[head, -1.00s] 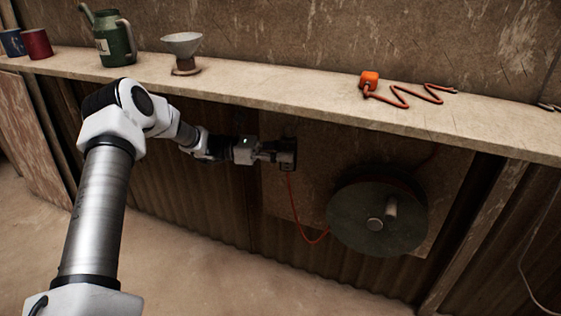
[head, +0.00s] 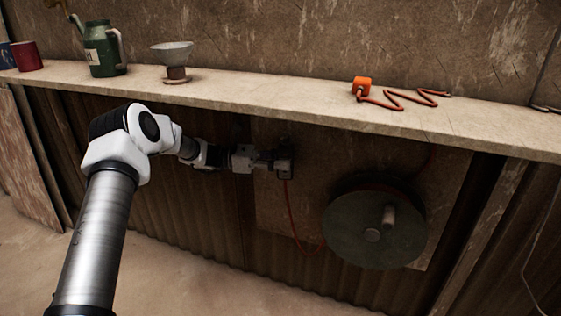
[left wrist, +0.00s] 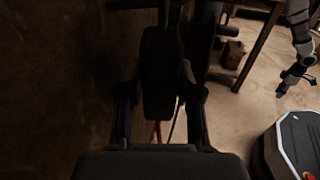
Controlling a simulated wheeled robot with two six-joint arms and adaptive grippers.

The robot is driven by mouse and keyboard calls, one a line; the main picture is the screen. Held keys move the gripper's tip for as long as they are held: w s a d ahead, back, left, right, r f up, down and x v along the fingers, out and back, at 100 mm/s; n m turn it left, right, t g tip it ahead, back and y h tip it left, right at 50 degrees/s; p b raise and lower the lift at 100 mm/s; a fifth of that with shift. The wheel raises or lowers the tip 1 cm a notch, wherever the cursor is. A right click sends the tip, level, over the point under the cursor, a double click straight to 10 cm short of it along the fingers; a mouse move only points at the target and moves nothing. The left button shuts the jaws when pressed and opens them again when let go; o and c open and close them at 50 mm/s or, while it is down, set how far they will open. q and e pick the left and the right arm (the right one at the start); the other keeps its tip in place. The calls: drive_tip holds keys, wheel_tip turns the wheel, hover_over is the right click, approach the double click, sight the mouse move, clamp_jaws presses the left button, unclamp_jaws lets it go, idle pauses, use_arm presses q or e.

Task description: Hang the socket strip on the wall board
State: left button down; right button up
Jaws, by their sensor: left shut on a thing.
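The socket strip (head: 285,161) is a dark block in front of the upper left part of the wall board (head: 310,150), below the shelf. A red cable runs down from it toward the cable reel. My left gripper (head: 273,161) is shut on the strip. In the left wrist view the strip (left wrist: 161,72) stands between the two fingers, long and dark. The strip's back and any hooks are hidden, so I cannot tell whether it touches the board. My right gripper (left wrist: 293,82) shows small and dark at the right of the left wrist view, away from the board; its jaws are unclear.
A round dark cable reel (head: 350,232) with a handle is on the board, right of the strip. The shelf (head: 250,95) above bears an orange block (head: 362,84) with a cord, a funnel (head: 172,55), a green can (head: 101,52) and a red mug (head: 28,56).

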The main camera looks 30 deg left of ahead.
use_arm(q)
drive_tip(key=c, duration=0.7)
unclamp_jaws()
